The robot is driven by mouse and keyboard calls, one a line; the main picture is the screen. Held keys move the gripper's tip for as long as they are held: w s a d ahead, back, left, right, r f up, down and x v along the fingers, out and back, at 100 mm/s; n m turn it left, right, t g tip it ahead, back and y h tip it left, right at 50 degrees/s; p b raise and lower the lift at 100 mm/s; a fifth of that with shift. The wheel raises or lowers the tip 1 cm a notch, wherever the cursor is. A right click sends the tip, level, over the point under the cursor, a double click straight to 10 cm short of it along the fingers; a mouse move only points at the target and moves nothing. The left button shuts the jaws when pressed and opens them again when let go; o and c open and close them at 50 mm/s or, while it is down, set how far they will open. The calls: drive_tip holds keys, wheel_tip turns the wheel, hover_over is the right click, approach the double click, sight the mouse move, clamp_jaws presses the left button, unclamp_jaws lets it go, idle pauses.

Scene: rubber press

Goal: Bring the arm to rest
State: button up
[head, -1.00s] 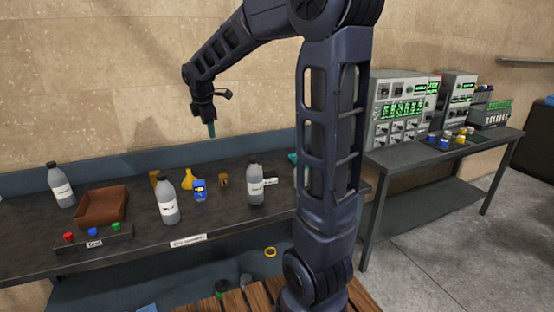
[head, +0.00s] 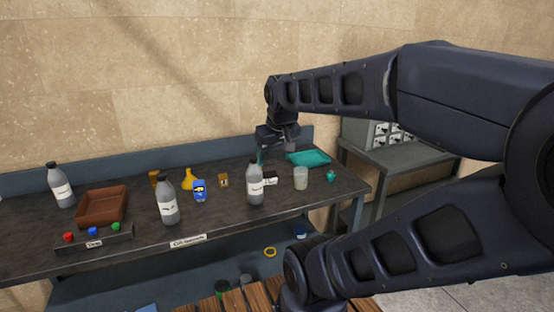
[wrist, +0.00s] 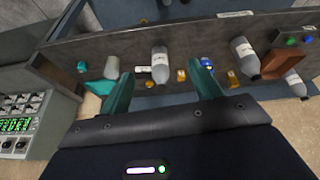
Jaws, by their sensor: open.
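My gripper (wrist: 163,90) shows in the wrist view with its two teal fingers spread apart and nothing between them. In the head view my gripper (head: 261,156) hangs above the back of the dark table (head: 130,255), left of the teal tray. My arm reaches in from the right and bends down at the wrist. The fingertips are small in the head view, and they appear apart from the objects below.
On the table stand several grey bottles (head: 168,203), a brown tray (head: 100,207), a yellow funnel (head: 188,180), a blue item (head: 199,190), a cup (head: 300,178) and a teal tray (head: 309,158). A grey side table (head: 395,158) with a control panel (wrist: 20,125) is at right.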

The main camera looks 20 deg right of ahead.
drive_tip(key=shift+s+d+f+m, duration=0.1)
drive_tip(key=shift+s+f+m, duration=0.15)
drive_tip(key=shift+s, duration=0.15)
drive_tip(key=shift+s+d+f+m, duration=0.1)
drive_tip(key=shift+s+m, duration=0.15)
drive_tip(key=shift+s, duration=0.1)
